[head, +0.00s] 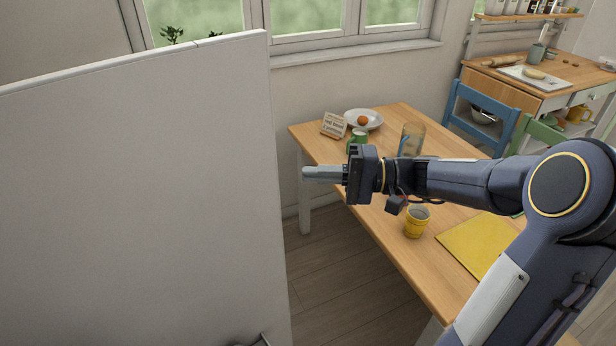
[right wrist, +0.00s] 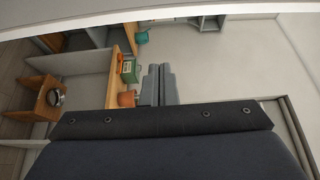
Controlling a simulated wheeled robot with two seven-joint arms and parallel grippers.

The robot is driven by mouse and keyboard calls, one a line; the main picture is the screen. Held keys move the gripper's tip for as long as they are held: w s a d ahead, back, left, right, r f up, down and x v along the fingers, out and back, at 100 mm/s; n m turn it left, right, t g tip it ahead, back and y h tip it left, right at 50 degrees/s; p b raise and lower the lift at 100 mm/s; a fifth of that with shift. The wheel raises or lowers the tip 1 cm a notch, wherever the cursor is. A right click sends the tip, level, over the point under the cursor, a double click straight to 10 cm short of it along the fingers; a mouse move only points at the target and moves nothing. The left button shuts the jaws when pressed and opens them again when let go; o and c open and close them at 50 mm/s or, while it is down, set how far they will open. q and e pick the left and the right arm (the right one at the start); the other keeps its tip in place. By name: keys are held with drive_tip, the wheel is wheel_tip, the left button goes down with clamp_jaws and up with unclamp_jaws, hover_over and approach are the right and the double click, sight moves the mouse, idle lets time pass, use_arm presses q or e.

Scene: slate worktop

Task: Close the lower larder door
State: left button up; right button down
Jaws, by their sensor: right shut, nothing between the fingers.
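A large pale upright panel (head: 140,190), which looks like the larder door, fills the left of the head view. What may be part of a grey handle (head: 258,341) shows at its bottom edge, mostly cut off. I cannot tell whether this is the lower door or how far it stands open. My right gripper (head: 308,173) comes in from the right, shut and empty, pointing left just right of the panel's edge. A gap shows between them in the picture. In the right wrist view its closed fingers (right wrist: 158,85) show beside a pale surface (right wrist: 240,60). My left gripper is not in view.
A wooden table (head: 390,215) stands below my right arm with a yellow cup (head: 417,221), green mug (head: 358,141), glass jar (head: 412,138), bowl (head: 364,119) and yellow mat (head: 478,246). Blue (head: 480,115) and green chairs stand behind. Bare floor (head: 330,270) lies between panel and table.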

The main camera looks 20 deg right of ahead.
drive_tip(key=p+x, duration=0.2)
drive_tip(key=x, duration=0.7)
drive_tip(key=s, duration=0.2)
drive_tip(key=s+d+p, duration=0.1)
drive_tip(key=s, duration=0.1)
drive_tip(key=shift+s+d, duration=0.15)
drive_tip(key=shift+d, duration=0.05)
drive_tip(key=shift+s+f, duration=0.1)
